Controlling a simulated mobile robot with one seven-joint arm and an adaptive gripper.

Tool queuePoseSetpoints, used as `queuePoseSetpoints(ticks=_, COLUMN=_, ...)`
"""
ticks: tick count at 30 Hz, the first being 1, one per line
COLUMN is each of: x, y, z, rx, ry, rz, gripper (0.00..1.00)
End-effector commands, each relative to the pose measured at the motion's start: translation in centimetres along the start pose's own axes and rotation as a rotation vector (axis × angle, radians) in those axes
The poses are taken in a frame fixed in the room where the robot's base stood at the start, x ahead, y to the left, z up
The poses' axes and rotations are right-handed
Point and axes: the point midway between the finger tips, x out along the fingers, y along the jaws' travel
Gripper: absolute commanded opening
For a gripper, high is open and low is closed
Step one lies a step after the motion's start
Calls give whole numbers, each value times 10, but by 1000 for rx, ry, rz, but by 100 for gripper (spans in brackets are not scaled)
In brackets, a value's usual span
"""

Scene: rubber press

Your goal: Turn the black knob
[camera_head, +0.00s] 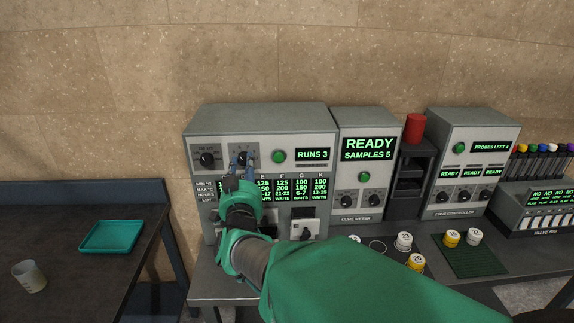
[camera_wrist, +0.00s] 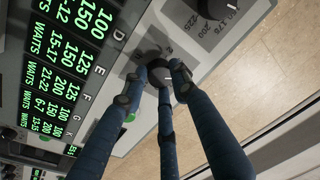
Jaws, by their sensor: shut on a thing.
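A black knob (camera_wrist: 160,75) on the grey panel, beside a small letter D, sits between the blue fingers of my gripper (camera_wrist: 158,72) in the wrist view. The fingertips close around its sides, and part of the knob is hidden by them. In the head view my gripper (camera_head: 242,163) reaches the upper middle of the left machine (camera_head: 262,121) and covers most of this knob. Another black knob (camera_head: 207,159) is to its left on the same panel; it also shows at the top of the wrist view (camera_wrist: 215,7), with numbers around it.
Right of my gripper are a green button (camera_head: 279,156) and a "RUNS 3" display (camera_head: 313,154). A green-lettered table lies below, partly hidden by my arm. The cube meter (camera_head: 369,124) stands to the right. A teal tray (camera_head: 112,236) and a cup (camera_head: 29,276) are on the left table.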

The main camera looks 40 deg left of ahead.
Motion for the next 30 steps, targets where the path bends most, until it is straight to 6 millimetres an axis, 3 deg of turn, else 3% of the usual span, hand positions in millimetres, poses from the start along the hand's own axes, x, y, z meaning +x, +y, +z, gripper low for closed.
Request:
queuePoseSetpoints(ticks=12, x=0, y=-1, z=-2, rx=207, ry=14, rz=16, gripper=2)
queuePoseSetpoints(ticks=26, x=0, y=0, z=-3, rx=227, ry=16, rz=18, gripper=2)
queuePoseSetpoints(ticks=27, x=0, y=0, z=-3, rx=226, ry=16, rz=18, gripper=30)
queuePoseSetpoints(ticks=30, x=0, y=0, z=-3, rx=226, ry=16, rz=18, gripper=47)
